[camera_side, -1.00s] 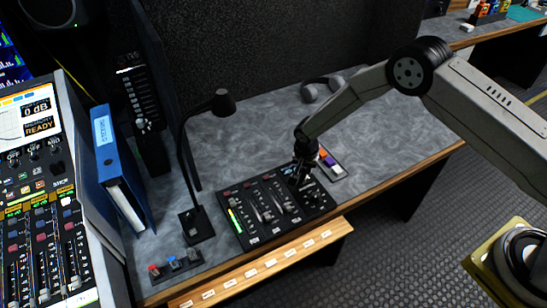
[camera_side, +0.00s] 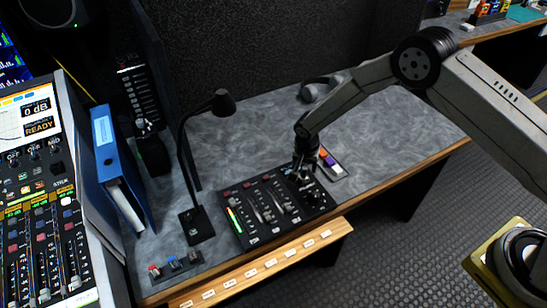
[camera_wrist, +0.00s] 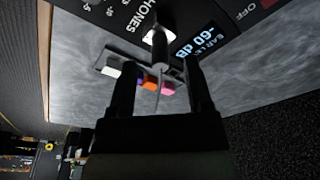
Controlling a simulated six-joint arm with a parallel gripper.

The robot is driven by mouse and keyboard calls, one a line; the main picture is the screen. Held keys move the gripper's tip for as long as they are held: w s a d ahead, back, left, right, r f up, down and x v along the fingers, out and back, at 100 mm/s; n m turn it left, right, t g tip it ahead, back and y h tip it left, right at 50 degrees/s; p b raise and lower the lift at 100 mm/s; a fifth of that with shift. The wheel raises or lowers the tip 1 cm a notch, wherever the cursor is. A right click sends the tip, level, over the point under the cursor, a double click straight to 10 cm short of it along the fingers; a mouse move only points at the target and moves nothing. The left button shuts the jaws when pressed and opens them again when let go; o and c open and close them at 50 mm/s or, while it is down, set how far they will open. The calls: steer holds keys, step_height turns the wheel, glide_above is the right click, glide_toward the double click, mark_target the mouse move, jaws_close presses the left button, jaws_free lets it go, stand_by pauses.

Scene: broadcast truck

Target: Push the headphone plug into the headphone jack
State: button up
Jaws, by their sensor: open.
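My gripper (camera_side: 303,180) is over the right part of the black mixer panel (camera_side: 262,226) in the side view, close to its surface. In the wrist view its two dark fingers (camera_wrist: 160,75) stand apart. A grey, plug-like upright piece (camera_wrist: 158,48) shows just beyond the fingertips, between them in the picture, with a thin line hanging below it. It stands near panel lettering ending in "HONES" (camera_wrist: 143,13). I cannot tell whether it is in the jack; the jack opening is hidden. In the side view my gripper hides this spot.
A strip of coloured buttons (camera_side: 330,162) lies just behind the mixer. A gooseneck lamp (camera_side: 197,222), a blue binder (camera_side: 108,165) and a small switch box (camera_side: 175,266) stand to the left. Headphones (camera_side: 318,90) lie at the back. The grey desk (camera_side: 385,140) is clear on the right.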

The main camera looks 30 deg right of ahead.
steer(key=r, duration=0.5)
steer(key=shift+s+a+r, duration=0.25)
steer(key=shift+a+r, duration=0.05)
steer(key=shift+a, duration=0.05)
steer(key=shift+r, duration=0.1)
steer(key=s+d+r+n, duration=0.55)
steer(key=s+r, duration=0.45)
steer(key=r, duration=0.2)
steer(key=s+d+r+n, duration=0.1)
steer(key=s+d+r, duration=0.1)
steer(key=s, duration=0.4)
steer(key=s+d+r+n+t+y, duration=0.1)
steer(key=s+d+r+n, duration=0.1)
steer(key=s, duration=0.5)
steer(key=shift+s+r, duration=0.3)
steer(key=shift+r, duration=0.1)
